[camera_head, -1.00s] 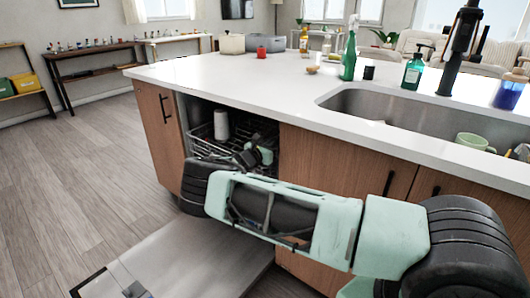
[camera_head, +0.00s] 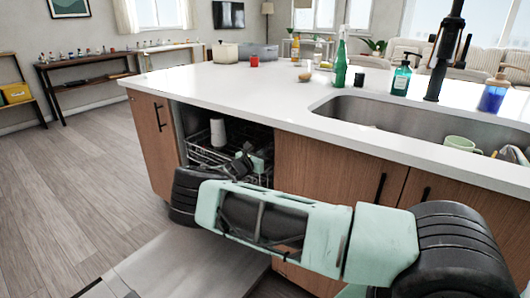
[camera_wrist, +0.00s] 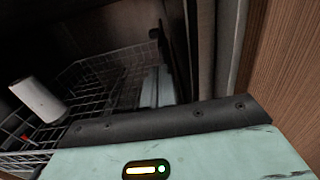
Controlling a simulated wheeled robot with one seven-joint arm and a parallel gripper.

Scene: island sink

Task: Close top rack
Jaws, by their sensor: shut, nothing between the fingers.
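The dishwasher's top rack (camera_head: 198,156) is a dark wire basket inside the open dishwasher, under the left part of the counter. In the wrist view the rack (camera_wrist: 95,80) fills the left and middle. A white cylindrical item (camera_head: 217,133) stands in the rack; it also shows in the wrist view (camera_wrist: 38,100). My gripper (camera_head: 241,165) is at the right front part of the rack, shut and empty. Its fingertips are partly hidden in the head view, and I cannot tell whether they touch the rack. The dishwasher door (camera_head: 190,262) lies folded down.
My arm crosses in front of the wooden cabinet (camera_head: 330,165). A wood panel (camera_wrist: 278,60) stands close on the right in the wrist view. The white counter (camera_head: 250,95) overhangs the rack. Open floor (camera_head: 80,190) lies to the left.

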